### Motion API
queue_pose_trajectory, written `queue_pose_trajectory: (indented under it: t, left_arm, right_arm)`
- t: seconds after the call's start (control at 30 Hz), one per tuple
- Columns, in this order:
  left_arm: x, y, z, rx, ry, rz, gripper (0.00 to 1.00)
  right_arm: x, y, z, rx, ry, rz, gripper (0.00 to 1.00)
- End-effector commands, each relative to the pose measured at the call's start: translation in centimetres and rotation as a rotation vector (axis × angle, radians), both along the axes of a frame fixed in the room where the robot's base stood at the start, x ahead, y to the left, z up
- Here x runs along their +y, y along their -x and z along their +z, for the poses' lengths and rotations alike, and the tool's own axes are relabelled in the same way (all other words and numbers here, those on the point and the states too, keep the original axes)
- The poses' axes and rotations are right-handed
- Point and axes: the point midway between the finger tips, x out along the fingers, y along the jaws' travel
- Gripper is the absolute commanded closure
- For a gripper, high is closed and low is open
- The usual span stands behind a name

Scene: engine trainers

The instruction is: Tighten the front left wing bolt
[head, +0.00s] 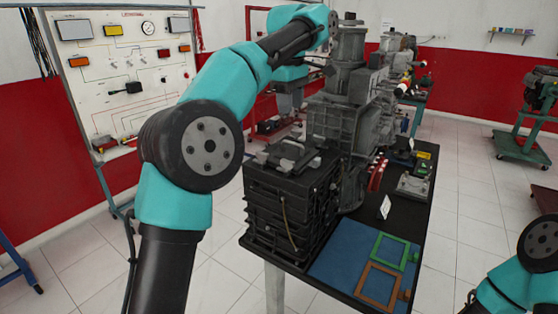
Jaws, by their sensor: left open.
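A dark engine block (290,205) stands at the near left of a bench, with a grey cover (285,157) on its top. The front left wing bolt cannot be picked out at this size. My left arm reaches in from the left and bends over behind the block. My left gripper (290,103) hangs beyond the cover, small and partly merged with the grey parts around it. It is open, apart from the cover as far as I can see. My right arm shows at the lower right corner, but its gripper is out of frame.
The bench (408,222) carries a taller grey engine assembly (350,100) behind the block. A blue mat (345,250) holds a green frame (390,250) and an orange frame (377,286). A wall panel (125,75) stands at left.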

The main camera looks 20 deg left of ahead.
Motion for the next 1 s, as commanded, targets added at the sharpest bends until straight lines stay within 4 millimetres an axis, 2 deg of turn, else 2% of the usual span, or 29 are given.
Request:
queue_pose_trajectory:
  t: [0.13,0.57,0.77,1.0]
  left_arm:
    - [0.0,0.1,0.8,0.015,-0.037,0.034,0.57]
    - [0.1,0.2,0.5,0.016,-0.037,0.034,0.57]
    - [0.1,0.1,-0.6,0.018,-0.038,0.033,0.57]
    - [0.2,0.2,-3.2,0.019,-0.037,0.034,0.57]
  right_arm:
    - [0.0,0.0,0.0,0.0,0.0,0.0,0.57]
    - [0.0,0.0,0.0,0.0,0.0,0.0,0.57]
    - [0.0,0.0,0.0,0.0,0.0,0.0,0.57]
    - [0.0,0.0,0.0,0.0,0.0,0.0,0.57]
